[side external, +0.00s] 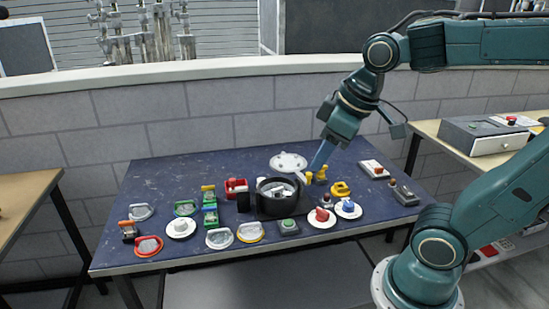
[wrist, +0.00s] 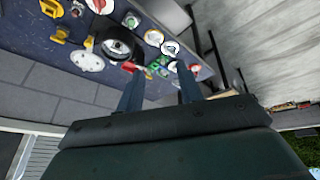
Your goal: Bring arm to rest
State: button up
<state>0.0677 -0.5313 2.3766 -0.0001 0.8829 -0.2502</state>
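My gripper (side external: 314,168) hangs over the back right part of the blue table (side external: 180,168) in the side external view, angled down and to the left. Its fingertips appear close to two small yellow pieces (side external: 321,175), but I cannot tell the height gap. In the wrist view my gripper (wrist: 159,72) shows two dark fingers spread apart. Nothing is held between them; table objects show beyond. The arm above is bent, with the upper link reaching in from the right.
A black round pot (side external: 265,205) stands near the fingers, with a white disc (side external: 288,161) behind it. Coloured handles, buttons and switches cover the table's front half. The back left is clear. A grey brick wall (side external: 100,115) runs behind; a side bench (side external: 455,143) stands right.

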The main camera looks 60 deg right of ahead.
jog(key=shift+s+a+f+m+t, duration=0.15)
jog(key=shift+s+a+m, duration=0.15)
jog(key=shift+s, duration=0.55)
jog(key=shift+s+a+f+m+t, duration=0.1)
jog(key=shift+s+a+m, duration=0.2)
jog(key=shift+s, duration=0.5)
jog(key=shift+s+a+f+m+t, duration=0.15)
jog(key=shift+s+m, duration=0.25)
jog(key=shift+s, duration=0.45)
